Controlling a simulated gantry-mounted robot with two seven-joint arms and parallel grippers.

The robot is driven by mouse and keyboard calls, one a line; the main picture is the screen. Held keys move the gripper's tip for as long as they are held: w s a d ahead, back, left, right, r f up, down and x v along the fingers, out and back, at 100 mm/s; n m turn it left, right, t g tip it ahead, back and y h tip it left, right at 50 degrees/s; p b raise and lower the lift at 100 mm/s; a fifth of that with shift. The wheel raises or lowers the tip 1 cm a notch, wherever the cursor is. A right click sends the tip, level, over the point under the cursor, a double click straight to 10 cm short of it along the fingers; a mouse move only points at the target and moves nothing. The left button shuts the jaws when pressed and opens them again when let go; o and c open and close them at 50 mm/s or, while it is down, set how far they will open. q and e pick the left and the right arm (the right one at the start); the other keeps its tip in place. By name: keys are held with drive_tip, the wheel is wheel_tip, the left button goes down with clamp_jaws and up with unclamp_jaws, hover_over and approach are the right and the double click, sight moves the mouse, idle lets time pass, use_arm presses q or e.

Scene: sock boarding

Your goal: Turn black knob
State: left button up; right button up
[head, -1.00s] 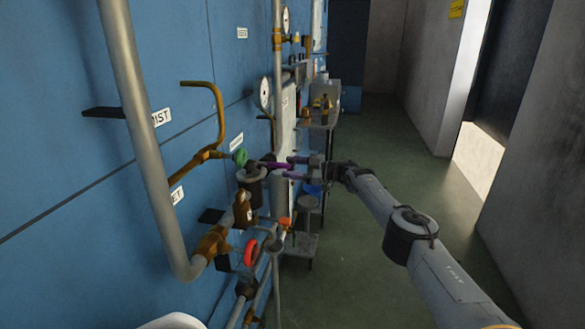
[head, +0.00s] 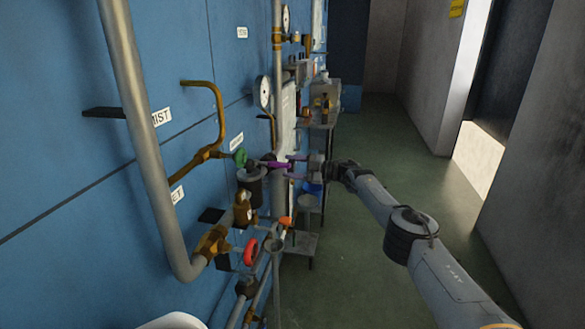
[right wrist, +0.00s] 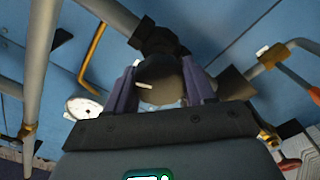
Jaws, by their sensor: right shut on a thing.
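The black knob (right wrist: 160,80) is round and dark with a short white mark on its face. It sits between the purple fingers of my right gripper (right wrist: 160,92) in the right wrist view. The fingers press on it from both sides. In the head view my right gripper (head: 283,167) reaches from the right to the dark fitting beside the green handwheel. The knob itself is mostly hidden there by the fingers. My left gripper is not in view.
A green handwheel (head: 240,157) is just left of my right gripper, and a red handwheel (head: 251,252) is below. Pipes and gauges line the blue wall (head: 60,120). A bench (head: 322,118) stands beyond. The floor to the right is clear.

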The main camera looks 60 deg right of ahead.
drive_tip(key=shift+r, duration=0.1)
drive_tip(key=o, duration=0.9)
drive_tip(key=shift+o, duration=0.7)
drive_tip(key=shift+p+v, duration=0.8)
drive_tip(key=shift+v, duration=0.05)
drive_tip(key=p+v, duration=0.1)
drive_tip(key=v, duration=0.8)
drive_tip(key=shift+p, duration=0.4)
